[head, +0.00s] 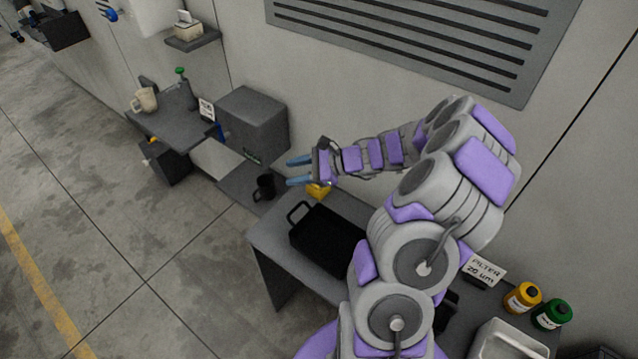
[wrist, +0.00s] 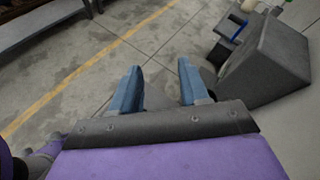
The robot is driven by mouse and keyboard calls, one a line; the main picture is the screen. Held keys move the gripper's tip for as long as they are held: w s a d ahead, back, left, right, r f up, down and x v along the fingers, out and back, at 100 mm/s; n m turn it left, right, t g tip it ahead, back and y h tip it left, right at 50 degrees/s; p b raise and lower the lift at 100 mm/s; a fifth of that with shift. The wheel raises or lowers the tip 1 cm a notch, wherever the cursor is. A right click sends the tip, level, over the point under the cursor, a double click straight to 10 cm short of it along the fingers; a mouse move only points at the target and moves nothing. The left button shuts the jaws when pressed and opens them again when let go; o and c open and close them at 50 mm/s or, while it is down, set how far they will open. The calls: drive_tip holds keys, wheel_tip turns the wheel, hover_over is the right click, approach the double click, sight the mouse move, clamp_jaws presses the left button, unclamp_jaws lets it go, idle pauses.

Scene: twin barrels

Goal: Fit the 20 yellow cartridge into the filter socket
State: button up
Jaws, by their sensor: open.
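A yellow-orange cartridge (head: 522,297) with a pale label stands upright at the right of the bench, beside a similar green one (head: 552,314). The label is too small to read. A small sign (head: 484,270) reading "FILTER 20 um" stands left of them. I cannot make out the filter socket; my arm hides part of the bench there. My gripper (head: 291,171) is far to the left of the cartridges, above the bench's left end. In the wrist view its blue fingers (wrist: 159,66) are apart, with only floor between them. A yellow thing (head: 319,190) shows partly below the gripper; its kind is unclear.
A black tray (head: 312,238) with a handle lies on the bench, partly behind my arm. A pale tray (head: 508,345) is at the front right. A black mug (head: 264,187) and a grey box (head: 252,120) stand to the left. Open floor (head: 110,230) lies at left.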

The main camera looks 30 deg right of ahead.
drive_tip(key=s+d+f+m+t+h, duration=0.25)
drive_tip(key=d+f+m, duration=0.3)
drive_tip(key=d, duration=0.45)
drive_tip(key=s+d+f+m+t+h, duration=0.25)
drive_tip(key=d+f+m, duration=0.35)
drive_tip(key=d, duration=0.4)
drive_tip(key=shift+n+g+h, duration=0.4)
drive_tip(key=shift+n+g, duration=0.2)
drive_tip(key=shift+n, duration=0.05)
drive_tip(key=b+x, duration=0.1)
drive_tip(key=x, duration=0.5)
drive_tip(key=b+x, duration=0.1)
drive_tip(key=x, duration=0.5)
drive_tip(key=a+b+x, duration=0.1)
drive_tip(key=x, duration=0.5)
drive_tip(key=shift+s+f, duration=0.35)
drive_tip(key=shift+s, duration=0.05)
drive_tip(key=shift+w+d, duration=0.1)
drive_tip(key=shift+w, duration=0.15)
drive_tip(key=shift+d, duration=0.1)
clamp_jaws()
